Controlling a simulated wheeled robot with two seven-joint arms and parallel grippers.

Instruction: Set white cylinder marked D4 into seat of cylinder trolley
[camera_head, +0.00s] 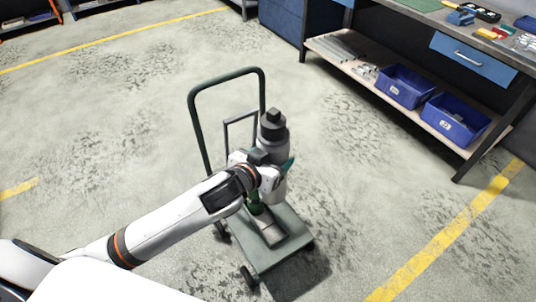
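The pale grey-white cylinder (273,134) with a dark valve top stands upright over the green cylinder trolley (281,250). Its D4 mark cannot be read. My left gripper (284,168) is at the cylinder's body, with a teal finger along its right side, and looks shut on it. The gripper and wrist hide much of the body. I cannot tell whether the cylinder's base touches the trolley deck. A short grey rounded piece and a green part show on the deck below my wrist; the seat is not clearly seen. My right gripper is not in view.
The trolley's dark green handle (190,121) rises behind and left of the cylinder. A workbench (482,95) with two blue bins (405,87) on its lower shelf stands at the right. The speckled floor around the trolley is clear, with yellow lines.

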